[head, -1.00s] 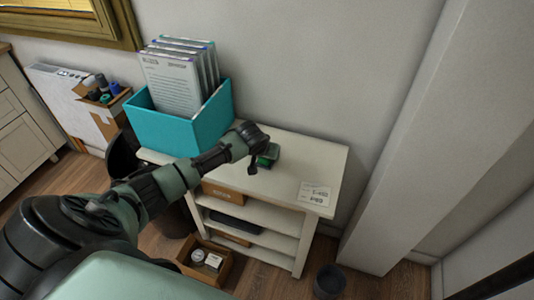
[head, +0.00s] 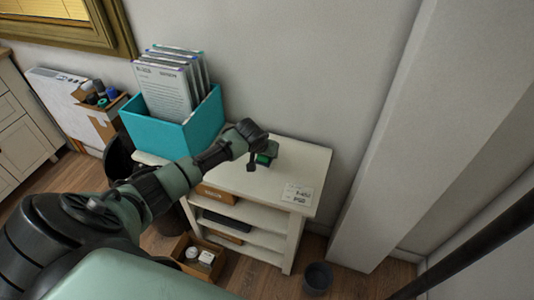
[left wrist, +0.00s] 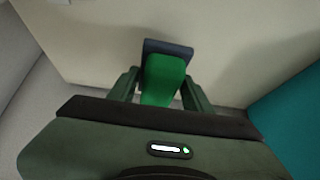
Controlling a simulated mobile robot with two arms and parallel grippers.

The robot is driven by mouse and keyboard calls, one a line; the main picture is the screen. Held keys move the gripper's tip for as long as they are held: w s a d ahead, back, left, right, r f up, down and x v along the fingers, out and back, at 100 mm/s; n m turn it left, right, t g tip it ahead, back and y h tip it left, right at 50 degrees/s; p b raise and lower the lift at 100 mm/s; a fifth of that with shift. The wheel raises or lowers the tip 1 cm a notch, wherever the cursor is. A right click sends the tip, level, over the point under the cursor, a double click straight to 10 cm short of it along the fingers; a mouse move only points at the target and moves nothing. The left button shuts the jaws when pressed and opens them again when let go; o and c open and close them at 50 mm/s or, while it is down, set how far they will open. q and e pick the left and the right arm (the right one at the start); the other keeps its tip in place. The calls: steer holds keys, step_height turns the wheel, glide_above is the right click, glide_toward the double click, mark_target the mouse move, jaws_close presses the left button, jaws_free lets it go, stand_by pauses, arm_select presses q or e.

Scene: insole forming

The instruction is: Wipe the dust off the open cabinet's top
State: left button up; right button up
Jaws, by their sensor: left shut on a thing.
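The open cabinet (head: 318,160) is cream white, with open shelves, and stands against the wall. Its top also fills the upper part of the left wrist view (left wrist: 100,40). My left gripper (head: 264,156) is over the middle of the top, toward the back. It is shut on a green-handled wiping tool (left wrist: 163,78) with a dark blue-grey head (left wrist: 168,47). The head is at or just above the surface; I cannot tell whether it touches. I cannot make out any dust on the top. My right gripper is not in view.
A teal bin (head: 172,128) of upright documents stands on the cabinet top's left side. A paper label (head: 298,194) lies at the front right. A dark cup (head: 317,277) stands on the floor. A white pillar (head: 400,150) is at the right. A dark bar (head: 480,250) crosses the lower right.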

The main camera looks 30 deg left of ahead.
arm_select(q)
step_height(320, 180, up, 2)
steer(key=shift+w+d+r+p, duration=0.1)
steer(key=shift+d+p, duration=0.05)
steer(key=shift+p, duration=0.55)
steer(key=shift+r+p, duration=0.65)
steer(key=shift+f, duration=0.1)
